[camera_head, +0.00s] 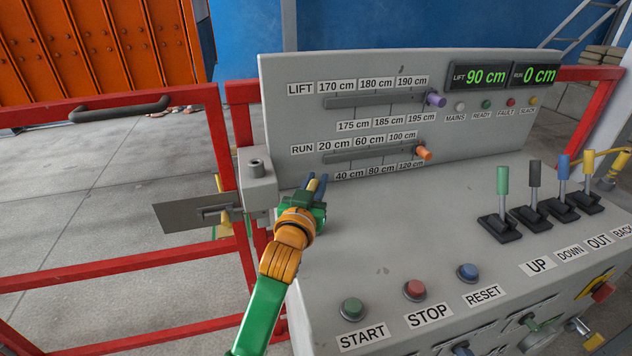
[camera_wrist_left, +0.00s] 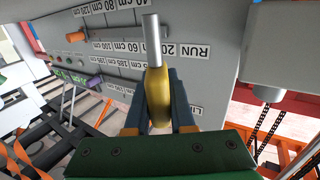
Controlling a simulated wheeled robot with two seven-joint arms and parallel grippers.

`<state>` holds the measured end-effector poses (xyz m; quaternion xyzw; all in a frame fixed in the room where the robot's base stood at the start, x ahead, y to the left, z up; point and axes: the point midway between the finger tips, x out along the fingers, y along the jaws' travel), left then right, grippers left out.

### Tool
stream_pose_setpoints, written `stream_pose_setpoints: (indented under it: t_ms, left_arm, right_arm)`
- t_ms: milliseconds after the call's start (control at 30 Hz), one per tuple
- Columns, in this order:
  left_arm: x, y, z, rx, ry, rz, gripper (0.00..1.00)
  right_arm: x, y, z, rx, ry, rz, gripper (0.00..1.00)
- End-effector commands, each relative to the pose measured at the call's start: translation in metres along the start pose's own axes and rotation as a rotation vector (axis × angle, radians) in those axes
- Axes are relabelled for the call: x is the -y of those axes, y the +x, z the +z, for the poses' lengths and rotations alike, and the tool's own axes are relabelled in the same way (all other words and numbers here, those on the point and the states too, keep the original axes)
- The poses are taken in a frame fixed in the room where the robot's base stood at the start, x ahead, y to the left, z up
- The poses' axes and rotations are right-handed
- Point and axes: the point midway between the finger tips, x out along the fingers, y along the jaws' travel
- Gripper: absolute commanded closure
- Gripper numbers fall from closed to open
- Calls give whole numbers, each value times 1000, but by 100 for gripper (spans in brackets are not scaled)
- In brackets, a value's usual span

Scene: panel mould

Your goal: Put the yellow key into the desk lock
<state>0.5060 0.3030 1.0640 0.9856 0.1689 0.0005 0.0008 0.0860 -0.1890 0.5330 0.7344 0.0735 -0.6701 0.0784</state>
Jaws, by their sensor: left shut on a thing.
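My left gripper (camera_head: 317,184) is over the left part of the desk top, just right of a grey box. It is shut on the yellow key, whose top shows between the fingers (camera_head: 313,185). In the left wrist view the yellow key (camera_wrist_left: 158,92) has a yellow grip between the fingers (camera_wrist_left: 158,118) and a bare silver shaft pointing away from the gripper, apart from anything. The grey box (camera_head: 257,185) at the desk's left edge carries a short round cylinder on top; I cannot tell whether it is the desk lock. My right gripper is not in view.
The sloped panel (camera_head: 370,150) with LIFT and RUN sliders rises behind the gripper. Levers (camera_head: 502,205) stand at the right, and push buttons (camera_head: 415,290) line the front edge. Red rails (camera_head: 110,275) and a flat metal plate (camera_head: 190,213) are at the left. The middle desk top is clear.

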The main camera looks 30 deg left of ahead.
Motion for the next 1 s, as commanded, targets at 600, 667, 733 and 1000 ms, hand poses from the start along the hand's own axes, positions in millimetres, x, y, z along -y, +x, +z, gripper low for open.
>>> stream_pose_setpoints:
  t_ms: [600, 667, 733, 1000]
  left_arm:
    - [0, 0, 17, 0, 0, 0, 100]
    - [0, 0, 17, 0, 0, 0, 100]
    - [0, 0, 16, 0, 0, 0, 100]
    - [0, 0, 3, 1, 0, 0, 100]
  right_arm:
    - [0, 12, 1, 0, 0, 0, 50]
    - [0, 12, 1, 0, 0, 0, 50]
    - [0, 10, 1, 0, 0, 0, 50]
    - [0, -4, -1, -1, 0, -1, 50]
